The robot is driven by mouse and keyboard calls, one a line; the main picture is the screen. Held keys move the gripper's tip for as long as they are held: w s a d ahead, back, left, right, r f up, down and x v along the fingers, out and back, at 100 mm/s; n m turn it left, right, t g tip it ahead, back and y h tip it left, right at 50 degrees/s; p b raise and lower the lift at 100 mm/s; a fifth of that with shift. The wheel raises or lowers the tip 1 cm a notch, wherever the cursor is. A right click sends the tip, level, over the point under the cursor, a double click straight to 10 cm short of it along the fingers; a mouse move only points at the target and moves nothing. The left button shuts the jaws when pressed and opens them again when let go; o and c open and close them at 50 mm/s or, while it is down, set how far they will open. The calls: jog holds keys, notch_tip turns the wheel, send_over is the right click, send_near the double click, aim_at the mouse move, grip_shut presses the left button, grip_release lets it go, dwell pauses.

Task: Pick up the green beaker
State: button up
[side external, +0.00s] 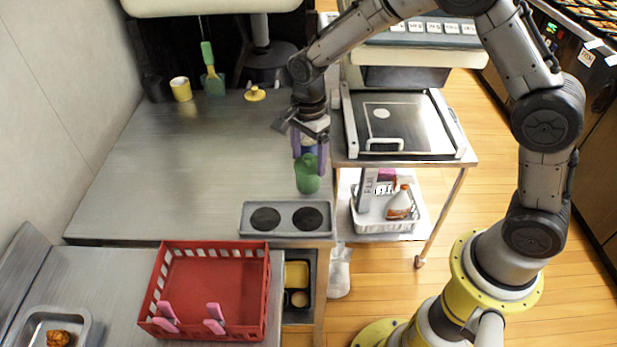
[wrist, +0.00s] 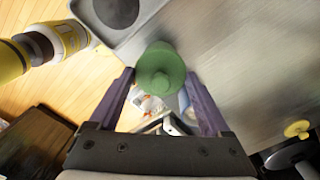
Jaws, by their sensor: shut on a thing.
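The green beaker (side external: 308,178) is near the right edge of the steel table, behind the two-well grey tray. My gripper (side external: 309,163) points down over it, with its purple fingers on either side of the beaker's upper part. The gripper is shut on the beaker. I cannot tell whether the beaker's base touches the table.
The grey tray (side external: 287,205) with two dark wells lies at the table's front edge. A red crate (side external: 215,284) stands in front. A yellow cup (side external: 181,89), a green brush (side external: 212,78) and a yellow knob (side external: 255,94) are at the back. The table's middle is clear.

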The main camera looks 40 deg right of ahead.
grip_shut()
jog(key=shift+r, duration=0.1)
